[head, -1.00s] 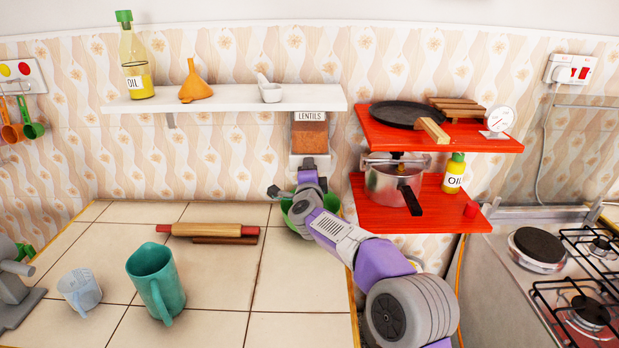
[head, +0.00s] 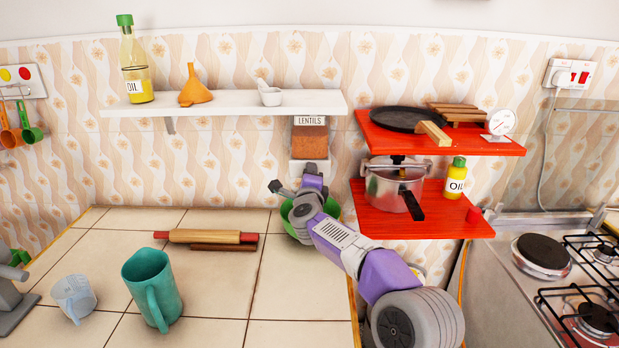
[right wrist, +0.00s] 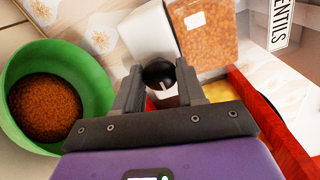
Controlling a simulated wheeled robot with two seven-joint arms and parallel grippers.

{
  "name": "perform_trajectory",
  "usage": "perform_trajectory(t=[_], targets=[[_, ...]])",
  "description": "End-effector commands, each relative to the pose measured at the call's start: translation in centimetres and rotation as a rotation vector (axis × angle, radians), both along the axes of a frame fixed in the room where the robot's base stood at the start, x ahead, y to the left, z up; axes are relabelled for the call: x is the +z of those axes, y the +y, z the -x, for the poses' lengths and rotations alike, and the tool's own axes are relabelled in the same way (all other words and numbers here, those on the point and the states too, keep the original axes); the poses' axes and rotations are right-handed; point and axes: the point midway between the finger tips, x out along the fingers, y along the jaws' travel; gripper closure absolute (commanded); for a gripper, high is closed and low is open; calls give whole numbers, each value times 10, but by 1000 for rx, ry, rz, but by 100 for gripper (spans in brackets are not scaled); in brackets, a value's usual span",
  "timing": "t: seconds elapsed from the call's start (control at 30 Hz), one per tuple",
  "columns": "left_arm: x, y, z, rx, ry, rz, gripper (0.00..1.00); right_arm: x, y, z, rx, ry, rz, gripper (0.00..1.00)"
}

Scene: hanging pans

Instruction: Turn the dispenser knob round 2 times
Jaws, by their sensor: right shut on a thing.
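The lentil dispenser (head: 310,138) hangs under the white shelf, its clear box filled with orange lentils and labelled LENTILS. In the right wrist view its box (right wrist: 203,30) sits tilted at the top. The round black dispenser knob (right wrist: 158,72), with a pale mark on it, is between the fingers of my right gripper (right wrist: 160,82), which is shut on it. A green bowl (right wrist: 18,125) holding lentils (right wrist: 45,108) sits beside the gripper, below the dispenser. In the head view my right arm partly covers the bowl (head: 289,222) and hides the knob. My left gripper is not in view.
Open tiles lie between.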

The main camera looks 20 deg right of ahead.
Motion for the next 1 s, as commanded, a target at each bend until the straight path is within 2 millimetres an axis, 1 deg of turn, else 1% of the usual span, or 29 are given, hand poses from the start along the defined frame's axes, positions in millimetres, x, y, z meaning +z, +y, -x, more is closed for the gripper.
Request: perform_trajectory(t=[0.1,0.13,0.27,0.3,0.53,0.67,0.77,1.0], targets=[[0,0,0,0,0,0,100,0,0,0,0,0,0,91],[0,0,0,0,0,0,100,0,0,0,0,-1,0,58],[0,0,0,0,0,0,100,0,0,0,0,0,1,38],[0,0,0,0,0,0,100,0,0,0,0,0,1,35],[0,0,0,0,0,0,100,0,0,0,0,0,1,35],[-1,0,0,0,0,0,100,0,1,4,0,0,1,35],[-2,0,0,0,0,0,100,0,4,13,1,1,1,35],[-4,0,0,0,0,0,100,1,13,44,2,1,1,35]])
